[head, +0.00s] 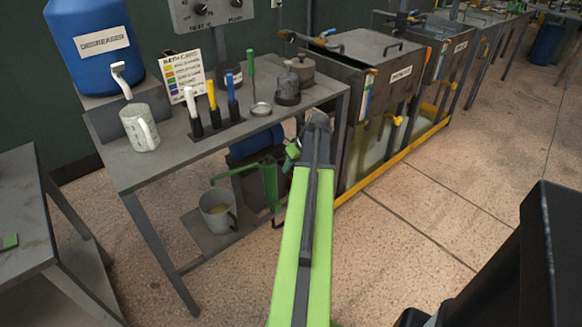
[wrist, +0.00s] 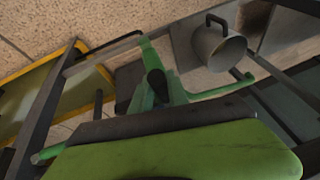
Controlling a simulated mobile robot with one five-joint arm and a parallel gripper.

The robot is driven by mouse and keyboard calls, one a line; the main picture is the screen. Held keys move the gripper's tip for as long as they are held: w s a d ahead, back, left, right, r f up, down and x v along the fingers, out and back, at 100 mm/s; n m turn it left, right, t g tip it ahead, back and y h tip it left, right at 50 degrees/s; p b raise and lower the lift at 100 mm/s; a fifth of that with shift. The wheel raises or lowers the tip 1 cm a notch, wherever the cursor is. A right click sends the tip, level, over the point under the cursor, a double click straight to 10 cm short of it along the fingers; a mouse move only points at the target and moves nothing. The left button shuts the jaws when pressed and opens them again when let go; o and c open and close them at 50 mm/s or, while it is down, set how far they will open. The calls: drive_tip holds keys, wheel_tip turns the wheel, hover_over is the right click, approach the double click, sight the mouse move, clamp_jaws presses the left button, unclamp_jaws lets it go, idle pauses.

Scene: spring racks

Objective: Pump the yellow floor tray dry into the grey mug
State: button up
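The yellow floor tray (head: 392,160) lies under the tanks, right of the bench; its yellow edge also shows at the left of the wrist view (wrist: 82,48). How much liquid it holds is unclear. A green hand pump (head: 270,186) stands by the bench's lower shelf, its spout reaching left towards the grey mug (head: 209,225). The mug is upright with some yellowish liquid inside. In the wrist view, the pump (wrist: 146,95) and mug (wrist: 206,48) are ahead of my gripper. My gripper (head: 296,147) is at the pump's upper end; its fingers are largely hidden, so its grip is unclear.
The bench (head: 185,165) carries a speckled mug (head: 137,132), a blue degreaser drum (head: 90,45), a rack of coloured-handled tools (head: 213,127) and metal pots. Tanks (head: 390,85) stand close right of my arm.

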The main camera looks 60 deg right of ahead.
clamp_jaws()
drive_tip(key=shift+s, duration=0.1)
idle(0.8)
